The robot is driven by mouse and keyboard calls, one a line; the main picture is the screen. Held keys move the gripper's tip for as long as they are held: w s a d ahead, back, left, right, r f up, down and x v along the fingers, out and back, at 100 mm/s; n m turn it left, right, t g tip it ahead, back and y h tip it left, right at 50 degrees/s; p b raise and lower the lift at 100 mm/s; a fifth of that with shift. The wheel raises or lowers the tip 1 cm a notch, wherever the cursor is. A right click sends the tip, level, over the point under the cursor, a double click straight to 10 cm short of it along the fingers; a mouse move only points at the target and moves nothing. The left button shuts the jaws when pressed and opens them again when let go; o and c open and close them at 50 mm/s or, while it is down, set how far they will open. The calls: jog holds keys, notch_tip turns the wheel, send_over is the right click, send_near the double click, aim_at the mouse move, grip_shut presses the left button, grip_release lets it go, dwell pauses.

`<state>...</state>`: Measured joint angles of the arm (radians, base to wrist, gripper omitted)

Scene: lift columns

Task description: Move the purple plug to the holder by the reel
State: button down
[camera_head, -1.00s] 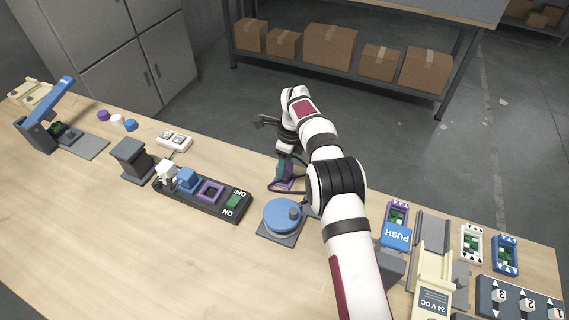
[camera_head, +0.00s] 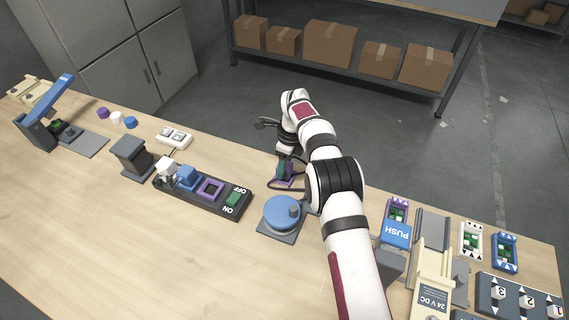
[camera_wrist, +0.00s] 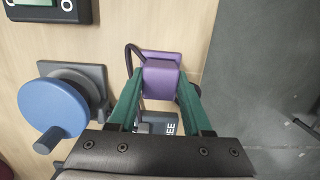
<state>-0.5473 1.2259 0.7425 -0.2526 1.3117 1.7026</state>
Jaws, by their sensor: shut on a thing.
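The purple plug (camera_wrist: 158,80) is between the two green fingers of my gripper (camera_wrist: 160,106) in the wrist view, and the gripper is shut on it. A dark cable loops from its left side. In the head view, purple (camera_head: 287,184) shows below the fingers of my gripper (camera_head: 284,172), just behind the reel. The reel (camera_head: 282,213) is a blue disc with a knob on a grey base; it is left of the gripper in the wrist view (camera_wrist: 54,105). A grey part with partly hidden white lettering (camera_wrist: 160,122) shows between the fingers. Whether the plug is seated cannot be told.
A dark power strip (camera_head: 222,205) with white and blue plugs, a purple-framed socket (camera_head: 210,189) and a green switch lies to the left. A grey block (camera_head: 131,156) stands beyond it. A PUSH unit (camera_head: 396,235) and other devices stand right of my arm. The front left table is clear.

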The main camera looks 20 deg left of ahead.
jog(key=shift+f, duration=0.15)
jog(key=shift+c, duration=0.2)
grip_release()
dwell(0.3)
jog(key=shift+r, duration=3.5)
